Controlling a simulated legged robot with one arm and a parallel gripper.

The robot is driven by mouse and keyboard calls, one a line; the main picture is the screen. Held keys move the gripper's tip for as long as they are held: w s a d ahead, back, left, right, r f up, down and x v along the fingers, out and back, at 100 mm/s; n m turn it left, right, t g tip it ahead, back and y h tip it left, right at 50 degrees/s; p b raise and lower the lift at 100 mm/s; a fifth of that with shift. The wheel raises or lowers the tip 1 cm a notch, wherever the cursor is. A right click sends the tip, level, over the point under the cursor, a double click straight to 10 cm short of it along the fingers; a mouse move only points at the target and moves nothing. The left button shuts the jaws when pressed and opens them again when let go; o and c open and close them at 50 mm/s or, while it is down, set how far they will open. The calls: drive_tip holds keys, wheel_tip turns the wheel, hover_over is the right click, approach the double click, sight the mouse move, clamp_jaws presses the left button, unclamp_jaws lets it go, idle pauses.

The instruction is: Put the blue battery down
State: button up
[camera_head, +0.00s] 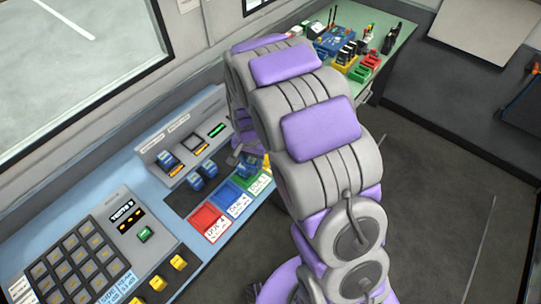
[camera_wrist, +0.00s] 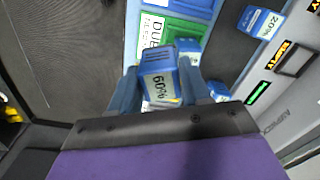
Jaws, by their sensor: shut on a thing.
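The blue battery (camera_wrist: 158,82), with a white label reading 60%, is between the fingers of my gripper (camera_wrist: 160,88) in the wrist view. My gripper is shut on it. In the head view my gripper (camera_head: 245,158) is partly hidden by my arm, above the desk near the green tray (camera_head: 260,183). The green tray's label (camera_wrist: 152,32) shows just beyond the battery in the wrist view. I cannot tell whether the battery touches the tray. A blue tray (camera_head: 236,203) and a red tray (camera_head: 208,222) lie beside it in a row.
Other blue batteries (camera_head: 196,181) stand on the desk left of the trays. Another battery (camera_head: 167,160) sits in the charging panel, which has a green light (camera_head: 217,130). A keypad console (camera_head: 75,265) is at lower left. A green table (camera_head: 385,45) at the back holds many small items.

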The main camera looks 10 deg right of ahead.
drive_tip(key=s+f+m, duration=0.4)
drive_tip(key=shift+m, duration=0.3)
drive_tip(key=w+d+b, duration=0.1)
drive_tip(key=w+d, duration=0.1)
drive_tip(key=w, duration=0.2)
drive_tip(key=w+d+f+b, duration=0.1)
drive_tip(key=w+d, duration=0.1)
drive_tip(key=w, duration=0.3)
drive_tip(key=w+d+b, duration=0.1)
drive_tip(key=w+d, duration=0.1)
drive_tip(key=w, duration=0.3)
drive_tip(key=shift+d+f, duration=0.1)
drive_tip(key=shift+f, duration=0.2)
drive_tip(key=shift+w+d, duration=0.2)
drive_tip(key=shift+d, duration=0.1)
drive_tip(key=f, duration=0.1)
drive_tip(key=a+f+b, duration=0.1)
drive_tip(key=f, duration=0.1)
drive_tip(key=shift+f+b, duration=0.3)
drive_tip(key=shift+d+r, duration=0.1)
drive_tip(key=shift+d, duration=0.05)
drive_tip(key=shift+d, duration=0.1)
drive_tip(key=o, duration=1.3)
drive_tip(key=shift+c, duration=0.2)
